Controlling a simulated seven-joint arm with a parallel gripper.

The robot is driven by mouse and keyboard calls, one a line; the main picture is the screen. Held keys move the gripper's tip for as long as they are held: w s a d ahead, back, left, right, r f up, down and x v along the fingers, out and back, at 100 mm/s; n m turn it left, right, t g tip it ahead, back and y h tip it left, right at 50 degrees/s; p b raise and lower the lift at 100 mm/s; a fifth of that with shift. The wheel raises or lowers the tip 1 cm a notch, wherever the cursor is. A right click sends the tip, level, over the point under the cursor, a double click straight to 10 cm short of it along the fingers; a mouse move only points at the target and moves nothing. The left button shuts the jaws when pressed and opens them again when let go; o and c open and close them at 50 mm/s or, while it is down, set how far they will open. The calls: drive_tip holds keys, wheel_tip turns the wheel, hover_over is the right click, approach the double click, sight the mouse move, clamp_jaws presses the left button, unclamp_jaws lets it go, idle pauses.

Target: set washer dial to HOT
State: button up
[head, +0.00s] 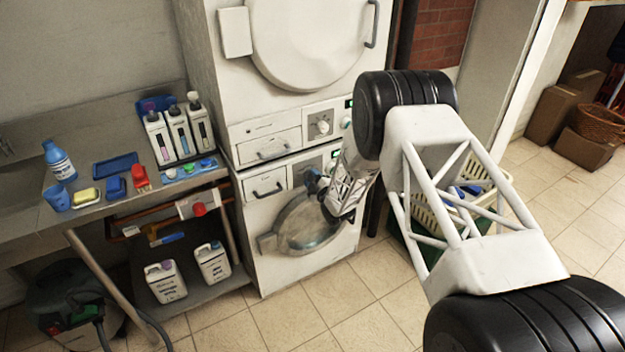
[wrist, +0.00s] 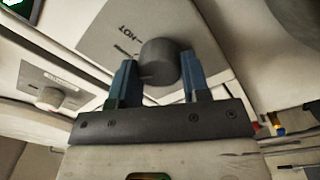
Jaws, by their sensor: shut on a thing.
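The washer (head: 268,270) is the lower white machine, with a round glass door (head: 300,228). In the wrist view its grey round dial (wrist: 160,62) sits on a grey panel with printed lettering beside it, partly readable as HOT and seen at a slant. My gripper (wrist: 157,76) has one blue finger on each side of the dial and is shut on it. I cannot tell which setting the dial's mark points to.
A second white machine (head: 287,75) is stacked on top; its own knob (head: 323,127) is just above my wrist. A bench (head: 105,208) with bottles stands left. A laundry basket (head: 448,210) is on the right, behind my arm. Open tiled floor (head: 345,310) lies in front.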

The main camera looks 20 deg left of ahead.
drive_tip(key=m, duration=0.5)
drive_tip(key=shift+m, duration=0.4)
drive_tip(key=shift+r+m, duration=0.1)
drive_tip(key=shift+m, duration=2.2)
drive_tip(key=o, duration=0.9)
drive_tip(key=shift+d, duration=0.1)
drive_tip(key=shift+v, duration=3.8)
drive_tip(key=shift+s, duration=0.1)
